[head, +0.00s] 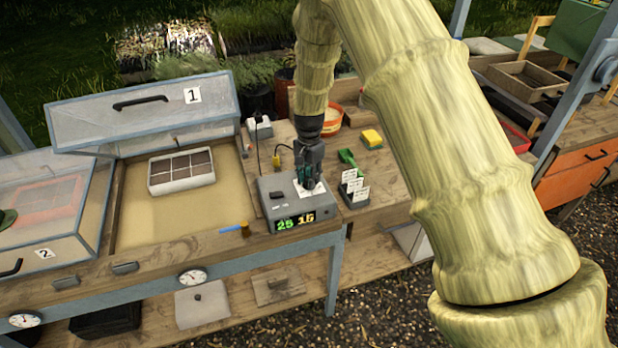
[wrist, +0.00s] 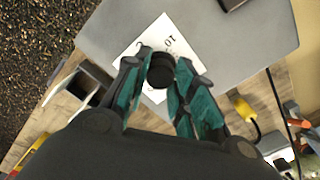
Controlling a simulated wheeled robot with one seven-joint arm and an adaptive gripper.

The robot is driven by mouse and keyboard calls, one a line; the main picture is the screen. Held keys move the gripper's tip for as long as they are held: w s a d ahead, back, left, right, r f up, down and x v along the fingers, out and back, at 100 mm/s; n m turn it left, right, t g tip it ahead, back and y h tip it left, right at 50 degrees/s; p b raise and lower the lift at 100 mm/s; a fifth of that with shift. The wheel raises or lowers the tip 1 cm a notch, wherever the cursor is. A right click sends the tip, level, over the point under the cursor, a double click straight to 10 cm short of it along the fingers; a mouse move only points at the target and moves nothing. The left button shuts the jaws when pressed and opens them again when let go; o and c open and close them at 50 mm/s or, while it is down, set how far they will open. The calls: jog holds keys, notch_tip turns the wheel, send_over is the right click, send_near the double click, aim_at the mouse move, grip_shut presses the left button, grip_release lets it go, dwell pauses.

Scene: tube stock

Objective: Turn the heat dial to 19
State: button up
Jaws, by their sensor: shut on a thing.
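The heat control box (head: 276,208) is a grey unit on the wooden bench. Its lit display (head: 296,220) reads 25 in green on the left and 15 in yellow on the right. My gripper (head: 308,182) points down over the box's right part. In the wrist view the black round dial (wrist: 161,70) sits on a white printed scale (wrist: 168,38), and my gripper (wrist: 160,75) is shut on it with a teal finger on each side. Fingers and dial hide part of the scale. The dial's pointer mark cannot be made out.
The open frame marked 1 (head: 150,118) with a seed tray (head: 181,170) is left of the box. A white label holder (head: 354,188), a green-handled tool (head: 347,157) and a yellow sponge (head: 372,138) are to its right. A brush (head: 245,229) lies near the front edge.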

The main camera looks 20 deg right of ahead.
jog(key=n+b, duration=0.1)
jog(key=n, duration=0.5)
jog(key=shift+b, duration=0.3)
jog(key=n, duration=0.6)
jog(key=shift+r+b, duration=0.1)
jog(key=shift+b, duration=0.3)
jog(key=shift+w, duration=0.1)
jog(key=o, duration=1.1)
jog(key=shift+c, duration=0.2)
notch_tip(320, 180, up, 12)
